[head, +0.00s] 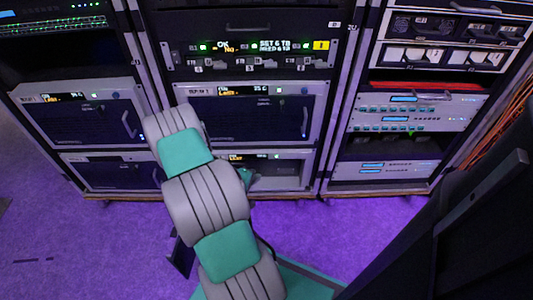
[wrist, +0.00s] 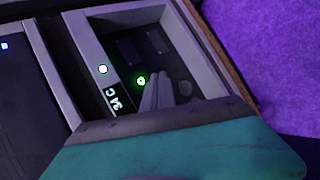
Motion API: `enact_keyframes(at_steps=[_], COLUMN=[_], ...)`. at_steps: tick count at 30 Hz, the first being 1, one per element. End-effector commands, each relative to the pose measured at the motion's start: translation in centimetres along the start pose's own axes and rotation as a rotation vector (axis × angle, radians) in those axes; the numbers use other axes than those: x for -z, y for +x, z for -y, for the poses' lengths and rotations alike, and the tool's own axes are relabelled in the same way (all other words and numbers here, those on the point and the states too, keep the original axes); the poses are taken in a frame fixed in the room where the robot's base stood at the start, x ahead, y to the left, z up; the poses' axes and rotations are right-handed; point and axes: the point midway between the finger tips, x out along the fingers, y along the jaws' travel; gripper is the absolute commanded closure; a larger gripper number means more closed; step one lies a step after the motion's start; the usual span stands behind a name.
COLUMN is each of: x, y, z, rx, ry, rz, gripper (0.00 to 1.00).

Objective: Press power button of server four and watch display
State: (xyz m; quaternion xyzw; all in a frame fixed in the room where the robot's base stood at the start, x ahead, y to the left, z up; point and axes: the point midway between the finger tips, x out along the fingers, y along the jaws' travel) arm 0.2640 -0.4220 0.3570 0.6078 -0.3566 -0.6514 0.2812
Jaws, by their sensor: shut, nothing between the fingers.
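The lower middle server (head: 290,178) stands at the bottom of the centre rack, partly hidden by my arm. Its display (head: 243,157) shows small lit text, too small to read. A whitish lit button (head: 277,156) sits right of it. I cannot read a server number.
Another server (head: 250,115) is directly above, with its own display. Two more servers (head: 85,112) stand in the left rack. A panel with lit text (head: 250,47) is higher up. The right rack (head: 400,120) holds other units. Purple floor (head: 70,235) is clear at left.

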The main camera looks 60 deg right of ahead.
Motion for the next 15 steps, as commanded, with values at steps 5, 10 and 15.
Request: enact_keyframes(at_steps=[5, 10, 15], x=[-3.4, -3.5, -3.4], y=[2.3, 2.4, 2.5], z=[0.6, 0.7, 0.6], rx=[-0.064, -0.068, -0.067], ry=[-0.108, -0.115, -0.112], rz=[0.007, 0.005, 0.005], gripper=[1.0, 1.0, 1.0])
